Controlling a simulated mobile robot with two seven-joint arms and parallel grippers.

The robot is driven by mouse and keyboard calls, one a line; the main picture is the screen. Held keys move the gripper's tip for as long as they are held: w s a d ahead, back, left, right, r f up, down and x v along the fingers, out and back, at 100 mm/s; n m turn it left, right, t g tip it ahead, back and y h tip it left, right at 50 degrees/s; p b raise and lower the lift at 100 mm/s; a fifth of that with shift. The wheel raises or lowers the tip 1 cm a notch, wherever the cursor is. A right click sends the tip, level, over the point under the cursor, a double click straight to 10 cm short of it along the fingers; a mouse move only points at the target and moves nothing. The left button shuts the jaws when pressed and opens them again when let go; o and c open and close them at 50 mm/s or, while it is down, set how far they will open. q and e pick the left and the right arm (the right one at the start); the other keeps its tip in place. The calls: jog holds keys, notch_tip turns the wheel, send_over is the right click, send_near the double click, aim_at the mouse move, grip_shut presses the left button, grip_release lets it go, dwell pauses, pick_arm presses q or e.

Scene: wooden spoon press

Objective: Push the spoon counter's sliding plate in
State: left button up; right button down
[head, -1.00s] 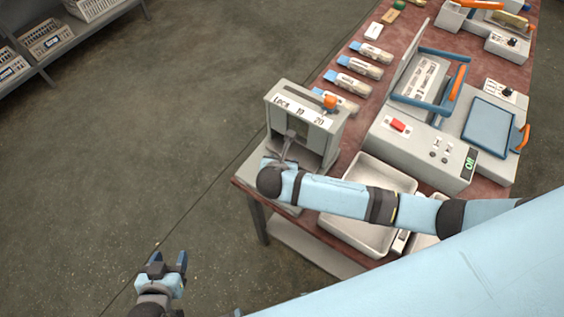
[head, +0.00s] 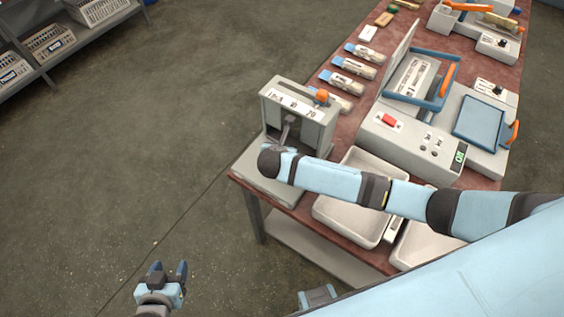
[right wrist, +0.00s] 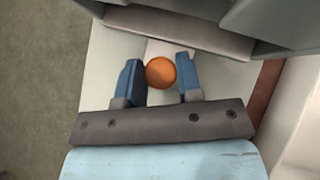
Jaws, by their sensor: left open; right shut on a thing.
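The spoon counter (head: 298,108) is a grey box-shaped machine with a "Lock 10 20" label and an orange knob on top, at the table's near left corner. My right gripper (head: 288,128) reaches into its front opening, partly hidden by my wrist. In the right wrist view, my right gripper (right wrist: 160,78) is shut on an orange ball knob (right wrist: 161,72). A pale strip that looks like the sliding plate (right wrist: 160,48) runs from behind the knob toward the grey housing. How far in it sits is unclear. My left gripper (head: 168,270) is open and empty, above the floor.
The counter's grey base (head: 262,185) extends in front of the housing. A white tray (head: 335,215) lies beside it, partly under my right arm. A grey press with a blue frame (head: 420,100) stands to the right. Several spoon packets (head: 355,67) lie behind.

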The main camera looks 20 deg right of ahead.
jog(key=shift+w+d, duration=0.2)
jog(key=shift+d, duration=0.15)
jog(key=shift+r, duration=0.1)
jog(key=c, duration=1.1)
grip_release()
jog(key=shift+w, duration=0.1)
jog(key=shift+o, duration=1.4)
jog(key=shift+d, duration=0.1)
pick_arm(q)
jog(key=shift+d+r, duration=0.1)
jog(key=shift+r, duration=0.05)
jog(key=shift+s+f, duration=0.25)
jog(key=shift+f, duration=0.1)
pick_arm(e)
jog(key=v, duration=1.3)
jog(key=shift+s+r, duration=0.2)
